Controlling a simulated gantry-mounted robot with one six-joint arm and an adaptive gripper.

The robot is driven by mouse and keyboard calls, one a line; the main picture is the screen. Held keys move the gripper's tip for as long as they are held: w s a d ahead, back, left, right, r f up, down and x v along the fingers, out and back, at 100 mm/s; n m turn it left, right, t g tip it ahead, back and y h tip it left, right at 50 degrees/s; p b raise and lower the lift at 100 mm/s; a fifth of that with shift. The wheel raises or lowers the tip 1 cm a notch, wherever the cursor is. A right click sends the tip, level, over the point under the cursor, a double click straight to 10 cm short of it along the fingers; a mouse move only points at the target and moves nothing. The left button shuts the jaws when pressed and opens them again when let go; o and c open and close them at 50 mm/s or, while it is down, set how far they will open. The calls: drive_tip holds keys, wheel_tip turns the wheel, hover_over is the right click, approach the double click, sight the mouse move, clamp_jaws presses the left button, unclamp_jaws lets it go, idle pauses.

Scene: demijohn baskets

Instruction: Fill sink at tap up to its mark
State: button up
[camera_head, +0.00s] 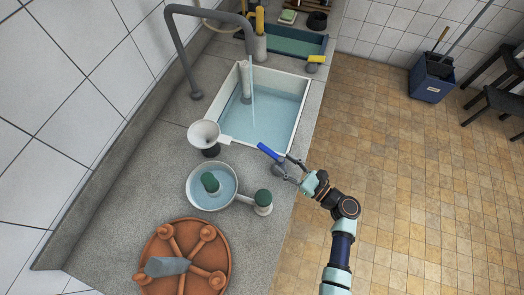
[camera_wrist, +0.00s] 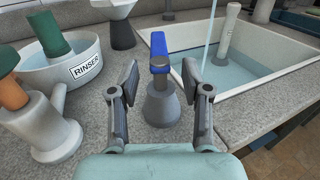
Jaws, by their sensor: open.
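The white sink (camera_head: 302,108) is set in the grey counter and holds blue-tinted water (camera_head: 270,115). The grey tap (camera_head: 200,12) arches over it, and a thin stream of water (camera_head: 252,95) falls into the sink. A pale upright pipe (camera_head: 245,82) stands in the water; it also shows in the wrist view (camera_wrist: 230,35). I cannot make out a level mark. A blue lever (camera_wrist: 158,45) on a grey conical base (camera_wrist: 160,103) stands on the counter beside the sink's near edge. My gripper (camera_wrist: 160,80) is open, its fingers on either side of the lever's post, apparently not touching it.
A brown round rack (camera_head: 215,262) lies nearer. A second basin (camera_head: 322,48) is behind the sink. The tiled floor at right is clear nearby.

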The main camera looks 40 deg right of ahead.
sight(270, 151)
drive_tip(key=w, duration=0.7)
drive_tip(key=shift+w+a+b, duration=0.2)
drive_tip(key=shift+a+b, duration=0.05)
drive_tip(key=shift+b, duration=0.1)
clamp_jaws()
